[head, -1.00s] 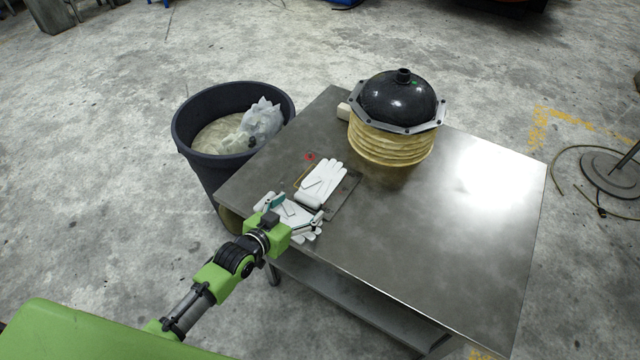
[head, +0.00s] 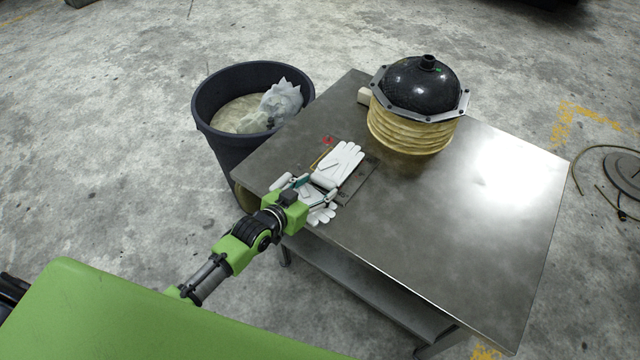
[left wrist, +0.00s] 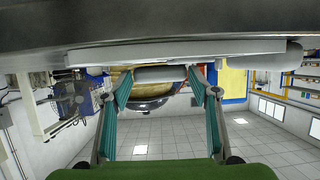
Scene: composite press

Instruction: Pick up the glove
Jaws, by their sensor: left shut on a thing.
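White work gloves (head: 340,164) lie at the left edge of the metal table (head: 440,235), partly on a thin dark sheet. One glove part points to the back right, and white glove fingers (head: 321,214) stick out at the front beside my gripper. My left gripper (head: 307,189) is at the near end of the gloves, low over the table edge, and is shut on a glove. The left wrist view shows its teal-padded fingers on both sides of a pale rolled piece of the glove (left wrist: 160,74). The gripper hides part of the gloves. My right gripper is not in view.
A black dome on a stack of yellowish rings (head: 412,130) stands at the table's back. A dark bin (head: 215,138) holding crumpled pale material stands on the floor left of the table. A small red item (head: 327,140) lies behind the gloves. The table's right half is clear.

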